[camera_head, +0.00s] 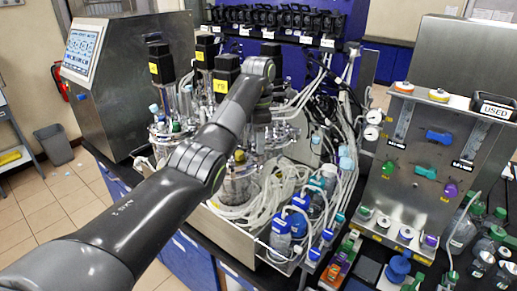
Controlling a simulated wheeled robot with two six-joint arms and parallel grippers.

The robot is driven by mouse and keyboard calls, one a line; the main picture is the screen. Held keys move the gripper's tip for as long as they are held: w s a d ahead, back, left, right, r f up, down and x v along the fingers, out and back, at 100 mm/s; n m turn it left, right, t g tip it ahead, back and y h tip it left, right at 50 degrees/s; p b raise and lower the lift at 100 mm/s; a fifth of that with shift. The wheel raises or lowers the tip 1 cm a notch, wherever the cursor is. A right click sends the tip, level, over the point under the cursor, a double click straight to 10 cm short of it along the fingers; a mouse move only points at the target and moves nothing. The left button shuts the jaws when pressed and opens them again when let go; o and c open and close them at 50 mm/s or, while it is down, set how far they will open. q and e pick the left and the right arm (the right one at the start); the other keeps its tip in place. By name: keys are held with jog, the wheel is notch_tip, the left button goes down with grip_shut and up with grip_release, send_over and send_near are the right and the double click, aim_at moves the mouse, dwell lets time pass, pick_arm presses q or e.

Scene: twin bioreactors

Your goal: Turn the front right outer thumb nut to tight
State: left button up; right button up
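The twin bioreactors stand left of centre, glass vessels with metal head plates and black motors on top. The nearer bioreactor (241,188) is partly covered by my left arm. My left arm comes in from the lower left and reaches over its head plate. My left gripper (262,117) points down behind the forearm, near the right side of the head plate. Its fingers are too small and covered to tell open from shut, or whether they touch anything. The front right outer thumb nut cannot be made out among the fittings. My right gripper is not in view.
Tangled clear tubing (305,165) and blue-capped bottles (290,225) crowd the right of the vessels. A steel valve panel (425,165) stands at the right. A control cabinet with a screen (82,52) stands at the left. Black motors (227,72) rise close to my arm.

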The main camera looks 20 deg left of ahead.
aim_at(260, 157)
pick_arm(q)
jog(key=shift+d+f+b, duration=0.2)
jog(key=shift+f+b, duration=0.2)
jog(key=shift+f, duration=0.25)
jog(key=shift+d+f+b, duration=0.2)
jog(key=shift+f+b, duration=0.15)
jog(key=shift+f, duration=0.25)
jog(key=shift+a+f, duration=0.2)
jog(key=shift+f, duration=0.15)
jog(key=shift+a, duration=0.15)
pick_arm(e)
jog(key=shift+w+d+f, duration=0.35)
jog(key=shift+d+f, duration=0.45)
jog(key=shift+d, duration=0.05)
pick_arm(q)
jog(key=shift+c, duration=0.3)
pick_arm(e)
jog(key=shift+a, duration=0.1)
pick_arm(q)
jog(key=shift+c, duration=1.2)
grip_shut()
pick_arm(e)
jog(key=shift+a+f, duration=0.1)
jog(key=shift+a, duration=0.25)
